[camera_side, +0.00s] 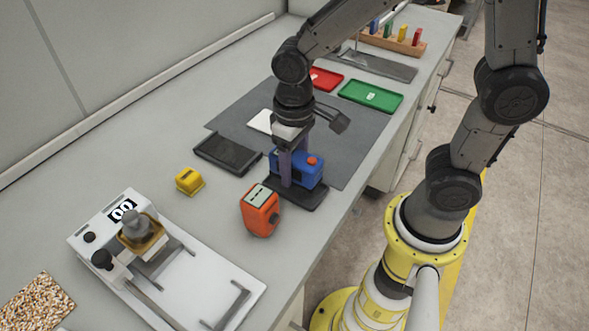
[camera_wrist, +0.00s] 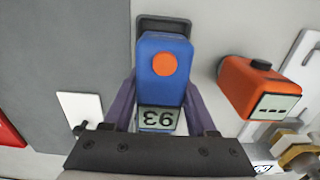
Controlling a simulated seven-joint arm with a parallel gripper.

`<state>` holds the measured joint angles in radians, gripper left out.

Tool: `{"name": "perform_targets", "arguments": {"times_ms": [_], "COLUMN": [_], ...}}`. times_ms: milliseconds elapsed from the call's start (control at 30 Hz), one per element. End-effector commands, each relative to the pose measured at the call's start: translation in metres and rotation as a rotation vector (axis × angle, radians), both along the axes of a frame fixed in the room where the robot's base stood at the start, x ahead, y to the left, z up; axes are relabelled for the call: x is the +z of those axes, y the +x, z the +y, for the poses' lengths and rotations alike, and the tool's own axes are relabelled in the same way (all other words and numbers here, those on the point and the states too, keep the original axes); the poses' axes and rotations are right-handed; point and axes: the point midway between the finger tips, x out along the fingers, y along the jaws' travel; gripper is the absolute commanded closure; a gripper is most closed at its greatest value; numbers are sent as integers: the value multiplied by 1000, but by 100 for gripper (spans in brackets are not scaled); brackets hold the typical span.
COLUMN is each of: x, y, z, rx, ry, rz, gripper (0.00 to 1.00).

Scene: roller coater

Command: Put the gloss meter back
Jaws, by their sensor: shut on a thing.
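A blue meter (camera_side: 313,172) with an orange button and a display is between the purple fingers of my gripper (camera_side: 290,172). In the wrist view the blue meter (camera_wrist: 164,48) shows its display reading 93, upside down, and a finger of my gripper (camera_wrist: 163,108) on each side. My gripper is shut on it. A flat black holder (camera_side: 298,194) lies under the meter, and its rim (camera_wrist: 165,20) shows beyond the meter in the wrist view. I cannot tell whether the meter rests fully on the holder.
An orange device (camera_side: 260,211) stands close by, left of the holder. A black tray (camera_side: 227,154), a yellow block (camera_side: 189,181) and a white card (camera_side: 262,122) are near. The white coater (camera_side: 200,290) stands at front left. Red (camera_side: 326,78) and green (camera_side: 371,96) trays lie farther back.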

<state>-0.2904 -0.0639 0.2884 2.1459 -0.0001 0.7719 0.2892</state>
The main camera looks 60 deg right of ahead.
Motion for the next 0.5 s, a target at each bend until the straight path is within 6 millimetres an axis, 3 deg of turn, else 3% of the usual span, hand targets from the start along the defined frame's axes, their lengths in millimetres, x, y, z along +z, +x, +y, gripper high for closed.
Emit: {"name": "perform_targets", "arguments": {"times_ms": [133, 500], "x": [-15, -18], "y": [0, 0], "z": [0, 0], "rx": [0, 0], "ry": [0, 0], "rz": [-1, -1], "gripper": [100, 100]}}
